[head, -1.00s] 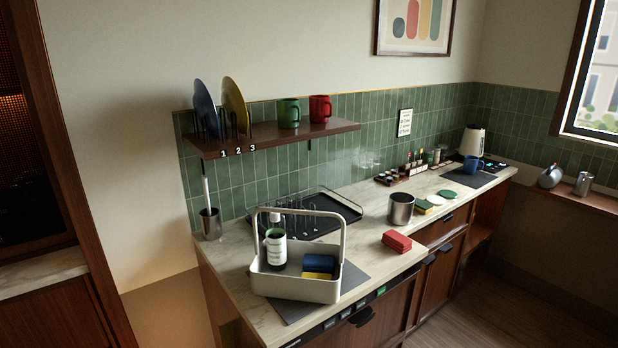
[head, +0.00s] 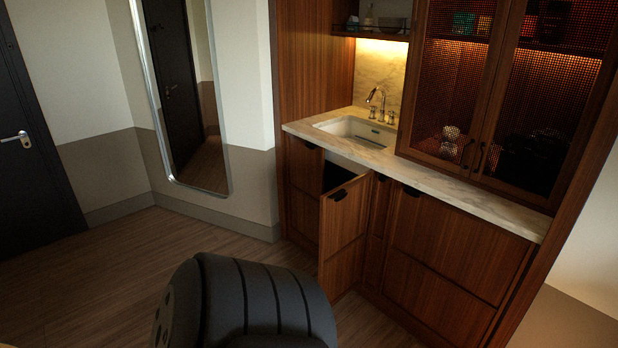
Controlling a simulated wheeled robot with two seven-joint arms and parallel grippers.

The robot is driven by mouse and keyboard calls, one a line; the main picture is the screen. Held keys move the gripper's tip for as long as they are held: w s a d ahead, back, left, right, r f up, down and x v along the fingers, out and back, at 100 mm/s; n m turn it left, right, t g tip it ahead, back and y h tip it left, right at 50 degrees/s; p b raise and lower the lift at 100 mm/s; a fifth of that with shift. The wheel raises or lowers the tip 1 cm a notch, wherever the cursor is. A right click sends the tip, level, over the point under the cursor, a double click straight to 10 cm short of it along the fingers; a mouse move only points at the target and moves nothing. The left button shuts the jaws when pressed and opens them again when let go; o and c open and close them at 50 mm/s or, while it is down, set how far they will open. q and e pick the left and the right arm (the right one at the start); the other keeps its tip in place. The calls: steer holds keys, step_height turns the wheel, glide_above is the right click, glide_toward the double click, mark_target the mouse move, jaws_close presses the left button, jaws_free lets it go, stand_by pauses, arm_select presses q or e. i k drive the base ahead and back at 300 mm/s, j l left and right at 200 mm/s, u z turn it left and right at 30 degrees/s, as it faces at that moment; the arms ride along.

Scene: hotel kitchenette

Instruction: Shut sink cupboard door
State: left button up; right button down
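The sink cupboard door (head: 343,237) is brown wood with a dark pull near its upper edge. It stands open below the sink (head: 355,131), swung out into the room from its right side. The dark cupboard opening (head: 337,177) shows behind and left of the door. Neither of my grippers is in view. A dark rounded arm part of mine fills the bottom middle and hides the floor there and comes close to the door's lower left in the picture.
A marble counter (head: 470,189) with a brass tap (head: 377,97) runs above closed cabinet fronts (head: 455,247). Mesh-fronted upper cabinets (head: 455,95) stand on the right. A tall mirror (head: 187,90) and a black door (head: 30,150) are at left. Wooden floor (head: 130,275) is clear at left.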

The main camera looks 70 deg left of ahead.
mark_target(345, 210)
steer(key=u, duration=1.9)
